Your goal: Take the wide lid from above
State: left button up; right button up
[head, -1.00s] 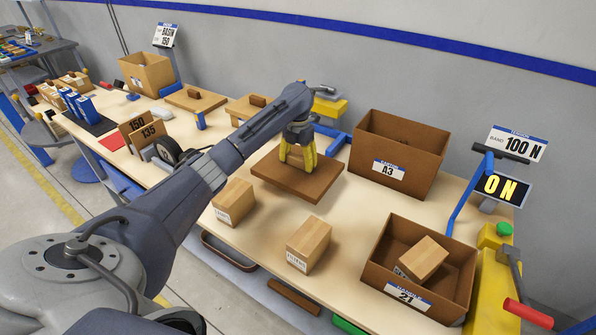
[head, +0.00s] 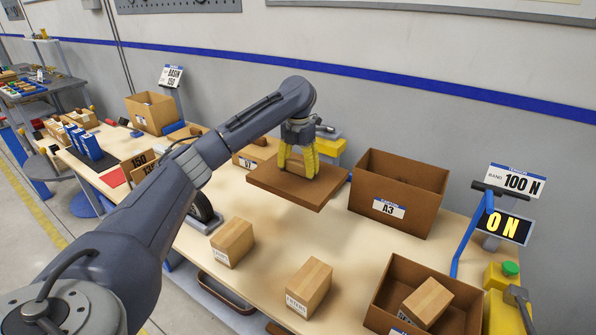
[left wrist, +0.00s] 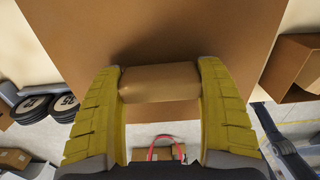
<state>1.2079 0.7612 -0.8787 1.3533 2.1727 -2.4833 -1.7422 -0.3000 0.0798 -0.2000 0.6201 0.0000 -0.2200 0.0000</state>
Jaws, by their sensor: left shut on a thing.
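The wide lid (head: 278,186) is a flat brown square board with a block handle (left wrist: 160,83) on top. My left gripper (head: 298,168), with yellow ribbed fingers, comes from above and is shut on the handle. In the left wrist view, the two fingers (left wrist: 160,100) press on both ends of the handle, and the lid's brown face (left wrist: 150,35) fills the upper middle. The lid looks level and hangs above the table, left of the open A3 box. My right gripper is not in view.
The open A3 box (head: 371,210) stands right of the lid. Two small cartons (head: 232,243) (head: 309,288) stand on the table (head: 262,270) in front. An open box (head: 378,318) with a carton (head: 428,300) inside is at front right. A smaller lidded box (head: 247,160) is behind.

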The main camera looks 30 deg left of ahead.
aim_at(298, 162)
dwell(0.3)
pick_arm(q)
notch_tip(298, 162, up, 16)
dwell(1.2)
